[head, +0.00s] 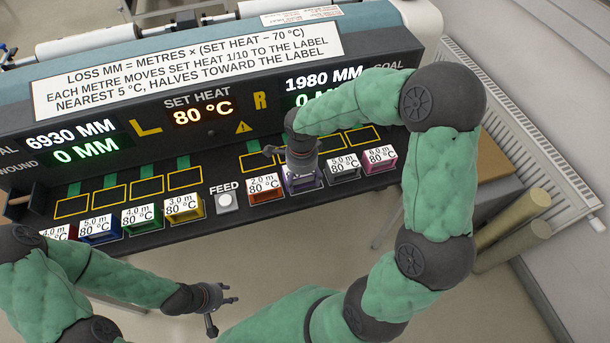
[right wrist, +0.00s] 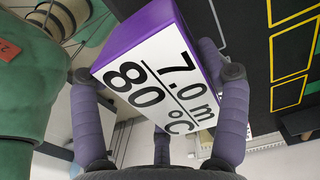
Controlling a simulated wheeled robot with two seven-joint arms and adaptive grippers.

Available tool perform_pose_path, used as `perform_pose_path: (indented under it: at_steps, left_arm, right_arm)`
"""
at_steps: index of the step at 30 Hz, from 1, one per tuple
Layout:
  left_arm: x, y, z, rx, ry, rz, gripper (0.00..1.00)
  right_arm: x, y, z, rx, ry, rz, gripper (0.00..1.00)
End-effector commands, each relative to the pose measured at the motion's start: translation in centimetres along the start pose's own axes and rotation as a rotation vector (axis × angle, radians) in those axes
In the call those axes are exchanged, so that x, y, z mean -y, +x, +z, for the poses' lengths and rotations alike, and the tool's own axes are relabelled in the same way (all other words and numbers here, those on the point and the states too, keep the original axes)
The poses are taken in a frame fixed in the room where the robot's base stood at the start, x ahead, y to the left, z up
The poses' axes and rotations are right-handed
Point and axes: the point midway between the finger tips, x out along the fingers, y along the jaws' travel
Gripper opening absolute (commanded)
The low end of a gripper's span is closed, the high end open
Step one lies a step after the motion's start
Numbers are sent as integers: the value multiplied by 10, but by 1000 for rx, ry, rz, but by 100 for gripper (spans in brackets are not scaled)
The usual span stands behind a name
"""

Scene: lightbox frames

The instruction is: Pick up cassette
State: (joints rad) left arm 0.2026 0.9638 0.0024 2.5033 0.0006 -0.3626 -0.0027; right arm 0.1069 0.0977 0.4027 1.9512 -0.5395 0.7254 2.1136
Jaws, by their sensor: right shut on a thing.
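A purple cassette with a white label reading 7.0 m, 80 °C (right wrist: 160,70) sits between the fingers of my right gripper (right wrist: 156,76) in the right wrist view. In the head view my right gripper (head: 299,160) is over this purple cassette (head: 304,184), in the right-hand row, and hides much of it. I cannot tell whether the cassette is clear of the shelf. My left gripper (head: 221,305) is open and empty, in front of the console and below the FEED button.
Orange (head: 265,187), grey (head: 343,168) and pink (head: 380,159) cassettes flank the purple one closely. Blue (head: 98,228), green (head: 142,216) and yellow (head: 184,207) cassettes stand left of the FEED button (head: 226,202). Empty yellow-outlined slots lie behind both rows.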

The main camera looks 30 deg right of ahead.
Motion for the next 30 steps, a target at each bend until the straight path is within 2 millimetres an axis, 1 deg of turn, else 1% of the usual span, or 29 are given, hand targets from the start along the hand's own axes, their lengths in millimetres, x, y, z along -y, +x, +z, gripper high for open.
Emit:
perform_pose_path:
  at_steps: [1,3,9,13,16,21,30]
  left_arm:
    - [-1,-4,0,0,0,0,40]
    - [-2,-5,0,0,0,0,40]
    - [-3,-8,0,0,0,0,40]
    - [-3,-10,0,0,0,0,40]
    - [-4,-10,0,0,0,0,40]
    - [-4,-11,0,0,0,0,40]
    - [-4,-11,0,0,0,0,40]
  right_arm:
    - [-7,-15,6,0,-4,-5,37]
    - [-21,-25,14,1,-5,-3,37]
    - [-57,-42,36,1,-5,-2,37]
    - [-73,-50,46,0,-4,-2,37]
    - [-81,-54,51,0,-3,-1,37]
    - [-88,-57,55,0,0,0,37]
    - [-88,-57,55,0,0,0,37]
